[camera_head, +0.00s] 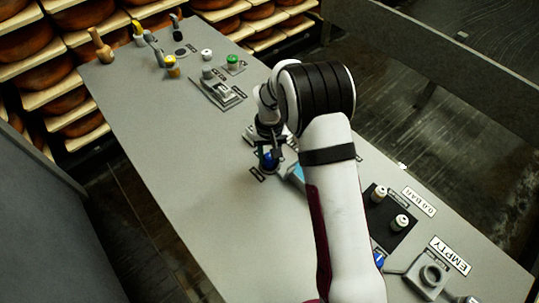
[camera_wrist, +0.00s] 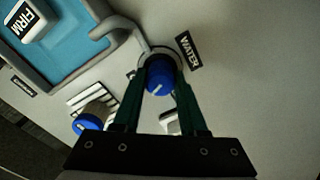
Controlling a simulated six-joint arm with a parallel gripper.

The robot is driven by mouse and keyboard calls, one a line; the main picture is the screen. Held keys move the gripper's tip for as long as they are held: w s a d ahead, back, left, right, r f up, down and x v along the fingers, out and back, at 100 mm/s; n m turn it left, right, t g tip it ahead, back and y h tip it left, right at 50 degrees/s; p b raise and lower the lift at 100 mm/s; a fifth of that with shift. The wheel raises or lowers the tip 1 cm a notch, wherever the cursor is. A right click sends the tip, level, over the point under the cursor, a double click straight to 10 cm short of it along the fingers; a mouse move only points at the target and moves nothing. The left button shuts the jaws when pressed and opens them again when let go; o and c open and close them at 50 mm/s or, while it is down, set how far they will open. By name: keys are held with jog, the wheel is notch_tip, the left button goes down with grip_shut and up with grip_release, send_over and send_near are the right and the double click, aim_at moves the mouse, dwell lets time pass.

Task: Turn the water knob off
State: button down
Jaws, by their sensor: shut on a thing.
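The blue water knob (camera_wrist: 159,78) stands on the grey table beside a black label reading WATER (camera_wrist: 188,50) in the wrist view. A pale pointer line shows on its top. My gripper (camera_wrist: 160,88) comes down over the knob, with one dark green finger on each side, shut on it. In the head view the knob (camera_head: 268,162) shows as a small blue shape under my gripper (camera_head: 268,148), and the fingers partly hide it.
A second blue knob (camera_wrist: 90,119) stands nearby. Several fixtures, including a green knob (camera_head: 232,60), stand at the far end. The table's left front (camera_head: 200,190) is clear.

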jog(key=shift+m, duration=2)
jog(key=shift+c, duration=2.2)
grip_release()
jog(key=shift+r, duration=0.1)
notch_tip(320, 180, up, 16)
